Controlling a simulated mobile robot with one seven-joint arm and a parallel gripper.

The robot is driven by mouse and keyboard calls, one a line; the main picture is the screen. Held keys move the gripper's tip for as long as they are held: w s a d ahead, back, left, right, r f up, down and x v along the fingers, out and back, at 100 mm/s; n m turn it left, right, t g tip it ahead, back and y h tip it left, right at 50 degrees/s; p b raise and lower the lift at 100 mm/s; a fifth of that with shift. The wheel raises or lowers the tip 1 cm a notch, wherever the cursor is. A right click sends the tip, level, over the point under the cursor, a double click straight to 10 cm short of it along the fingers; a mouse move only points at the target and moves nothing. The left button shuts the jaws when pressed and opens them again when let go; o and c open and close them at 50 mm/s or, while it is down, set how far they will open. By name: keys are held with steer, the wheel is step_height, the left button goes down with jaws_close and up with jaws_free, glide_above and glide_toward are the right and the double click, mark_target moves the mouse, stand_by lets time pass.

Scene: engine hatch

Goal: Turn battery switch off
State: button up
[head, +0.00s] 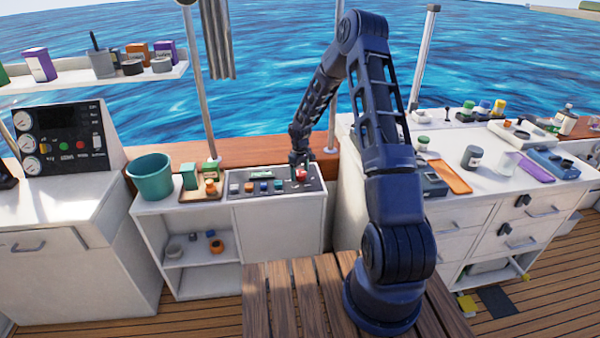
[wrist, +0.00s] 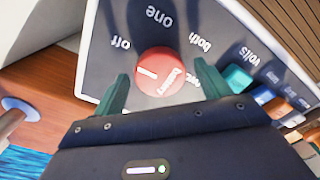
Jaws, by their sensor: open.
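The battery switch is a round red knob (wrist: 168,68) on a dark panel, with white lettering and a short white bar on its left part. Labels around it read "off" (wrist: 120,43), "one" and "both"; another is partly covered by the knob and finger. In the head view the red knob (head: 302,176) is at the right end of the panel. My gripper (wrist: 166,86) is open, its green fingers on the left and right of the knob. The left finger is apart from it; I cannot tell whether the right one touches. In the head view my gripper (head: 299,162) is just above the knob.
Several coloured knobs or buttons (head: 249,188) sit left of the switch on the same panel (head: 316,186). A teal bucket (head: 151,180) and a small tray of boxes stand further left. A metal post (head: 336,90) rises behind. The cluttered white counter (head: 455,200) is to the right.

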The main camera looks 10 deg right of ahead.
step_height(320, 180, up, 11)
steer(key=shift+f, duration=0.2)
stand_by(0.5)
step_height(320, 180, up, 14)
steer(key=m+t, duration=0.1)
steer(key=m, duration=0.1)
glide_above(300, 172)
steer(key=s+d, duration=0.4)
steer(key=s, duration=0.3)
steer(key=s+d+r+m+t+h, duration=0.1)
steer(key=s+d+r+m, duration=0.15)
steer(key=s+r, duration=0.8)
steer(key=s+d+r+m+t, duration=0.1)
steer(key=s+r, duration=0.1)
steer(key=s, duration=0.6)
steer(key=s+d+r+m, duration=0.1)
steer(key=s+d+r, duration=0.1)
steer(key=s, duration=0.7)
steer(key=s+d+r+m+t+y, duration=0.1)
steer(key=s+r+m, duration=0.1)
steer(key=s, duration=0.6)
steer(key=shift+s+d+r+t, duration=0.2)
steer(key=shift+s+r+t, duration=0.15)
steer(key=shift+r, duration=0.55)
